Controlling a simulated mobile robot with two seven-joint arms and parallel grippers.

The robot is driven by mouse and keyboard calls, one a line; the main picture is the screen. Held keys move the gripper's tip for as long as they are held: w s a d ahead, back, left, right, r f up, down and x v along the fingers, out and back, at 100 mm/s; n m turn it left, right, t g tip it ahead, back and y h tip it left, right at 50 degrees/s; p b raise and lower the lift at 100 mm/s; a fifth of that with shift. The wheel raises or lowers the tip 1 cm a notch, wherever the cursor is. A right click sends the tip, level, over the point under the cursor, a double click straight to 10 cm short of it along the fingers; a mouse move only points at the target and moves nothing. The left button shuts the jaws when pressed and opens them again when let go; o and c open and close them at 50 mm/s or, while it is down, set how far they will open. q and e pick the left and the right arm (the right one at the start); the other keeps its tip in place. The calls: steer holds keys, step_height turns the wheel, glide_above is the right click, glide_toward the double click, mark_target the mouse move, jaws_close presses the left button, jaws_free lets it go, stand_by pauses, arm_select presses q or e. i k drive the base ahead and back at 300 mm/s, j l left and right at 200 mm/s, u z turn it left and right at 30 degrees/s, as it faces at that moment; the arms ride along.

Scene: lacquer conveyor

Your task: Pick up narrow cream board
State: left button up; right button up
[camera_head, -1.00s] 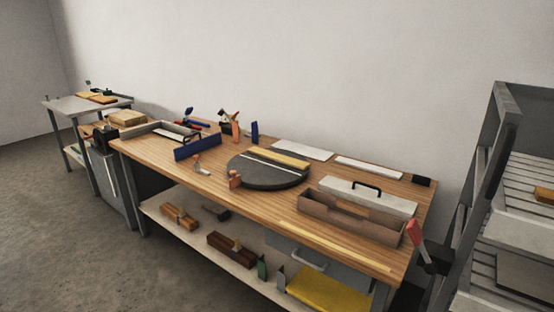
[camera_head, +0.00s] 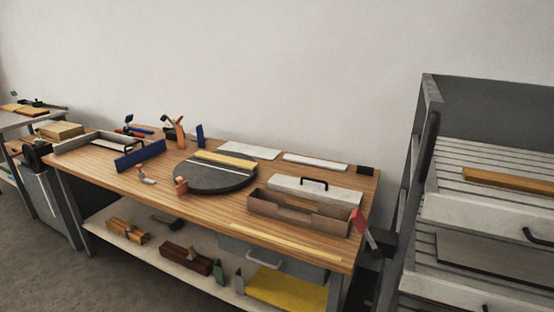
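A narrow, pale cream-white board (camera_head: 315,162) lies flat near the back edge of the wooden workbench (camera_head: 215,212), towards its right end. A wider pale board (camera_head: 250,151) lies flat just left of it. A yellow-cream board (camera_head: 226,160) lies on the dark round turntable (camera_head: 212,184), beside a thin pale strip. A long thin yellow strip (camera_head: 285,242) lies along the bench's front edge. Neither of my grippers is in view.
An open brown box (camera_head: 298,216) and a pale lid with a black handle (camera_head: 312,191) stand front right. A blue fence (camera_head: 140,154) and small clamps are at left. A grey slatted rack (camera_head: 430,180) stands close to the right. Bare floor shows front left.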

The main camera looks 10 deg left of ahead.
mark_target(248, 165)
steer(key=j+z, duration=0.25)
steer(key=z, duration=0.15)
steer(key=i+j+z, duration=0.1)
steer(key=j+z, duration=0.15)
steer(key=z, duration=0.15)
steer(key=j+z, duration=0.65)
steer(key=j, duration=0.15)
steer(key=k+j+z, duration=0.25)
steer(key=j, duration=0.55)
steer(key=k+j+z, duration=0.15)
steer(key=j, duration=0.55)
steer(key=k+z, duration=0.05)
